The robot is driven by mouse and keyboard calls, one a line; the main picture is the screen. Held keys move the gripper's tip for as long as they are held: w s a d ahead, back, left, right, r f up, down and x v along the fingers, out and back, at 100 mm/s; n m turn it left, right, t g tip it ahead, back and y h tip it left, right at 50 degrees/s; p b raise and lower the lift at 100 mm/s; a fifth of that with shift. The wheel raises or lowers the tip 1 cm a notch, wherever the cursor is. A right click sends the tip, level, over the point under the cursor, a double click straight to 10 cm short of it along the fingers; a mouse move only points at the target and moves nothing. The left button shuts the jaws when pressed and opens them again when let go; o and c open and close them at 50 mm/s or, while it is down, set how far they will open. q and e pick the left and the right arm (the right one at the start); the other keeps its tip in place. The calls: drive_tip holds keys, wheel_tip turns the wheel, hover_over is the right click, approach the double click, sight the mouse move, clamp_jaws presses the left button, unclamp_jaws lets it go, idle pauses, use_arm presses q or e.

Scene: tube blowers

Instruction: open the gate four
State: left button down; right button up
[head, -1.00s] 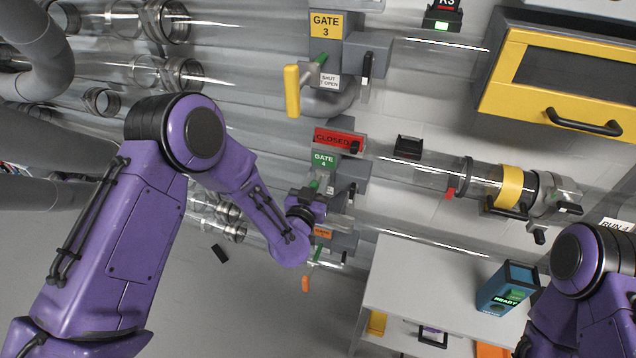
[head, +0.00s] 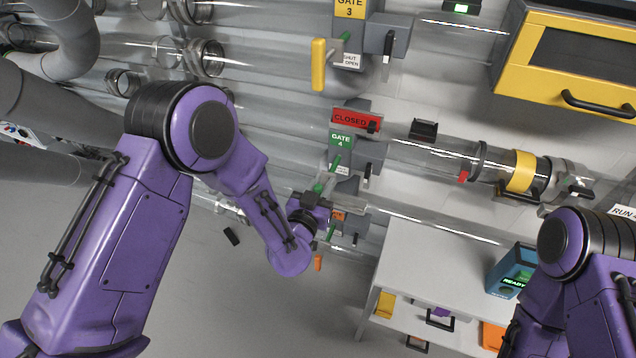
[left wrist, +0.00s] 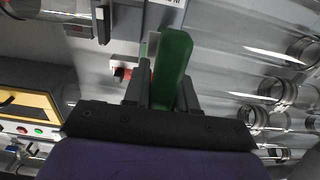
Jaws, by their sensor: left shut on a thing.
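The green gate 4 label (head: 341,139) sits on a grey gate housing (head: 371,152) on a clear tube, with a red "CLOSED" sign (head: 355,120) just above it. My left gripper (head: 322,190) is at the gate 4 handle. In the left wrist view the green handle (left wrist: 171,70) stands between the two dark fingers of the left gripper (left wrist: 163,88), which are shut on it. In the head view the gripper hides much of the handle. My right arm (head: 575,260) shows at the lower right; its gripper is out of the frame.
Gate 3 with a yellow handle (head: 318,64) is above. An orange handle (head: 318,263) is below. A yellow-framed cabinet (head: 508,50) hangs at the upper right. A white table (head: 430,265) with a blue box (head: 510,270) marked "READY" stands at the lower right.

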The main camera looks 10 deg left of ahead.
use_arm(q)
drive_tip(key=c, duration=1)
unclamp_jaws()
drive_tip(key=shift+w, duration=0.1)
drive_tip(key=s+a+b, duration=0.1)
drive_tip(key=s+b, duration=0.2)
drive_tip(key=s, duration=0.7)
drive_tip(key=shift+s, duration=0.25)
drive_tip(key=shift+f, duration=0.1)
